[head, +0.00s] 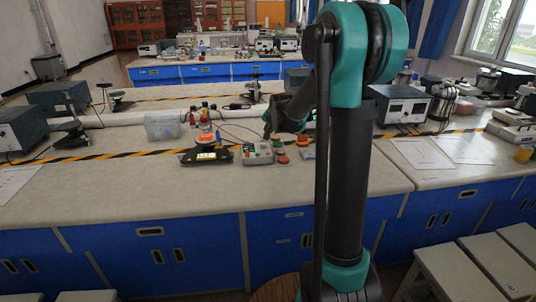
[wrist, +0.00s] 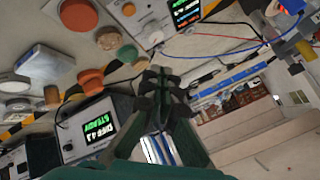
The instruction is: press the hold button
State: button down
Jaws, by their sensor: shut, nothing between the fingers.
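My gripper (wrist: 160,80) is shut and empty, its fingertips together in the middle of the wrist view. In the head view my gripper (head: 270,130) hangs just above the bench, over a small grey control box (head: 258,153) with green and red parts on its face. In the wrist view a pale box (wrist: 150,22) with a round white part and a lit display lies beyond the fingertips, apart from them. No label reading "hold" is legible, so I cannot tell which part is the hold button. My arm hides part of the bench.
Orange and green round pieces (head: 282,158) lie right of the control box. A black device with an orange top (head: 206,152) stands to its left, and a clear bin (head: 162,125) behind. In the wrist view a unit shows a green-lit display (wrist: 97,130).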

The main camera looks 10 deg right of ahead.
aim_at(268, 153)
jog(key=shift+f, duration=3.85)
jog(key=shift+f, duration=0.15)
jog(key=shift+f, duration=0.3)
jog(key=shift+f, duration=0.35)
jog(key=shift+r, duration=0.8)
jog(key=shift+r, duration=0.15)
jog(key=shift+r, duration=2.35)
jog(key=shift+s, duration=0.1)
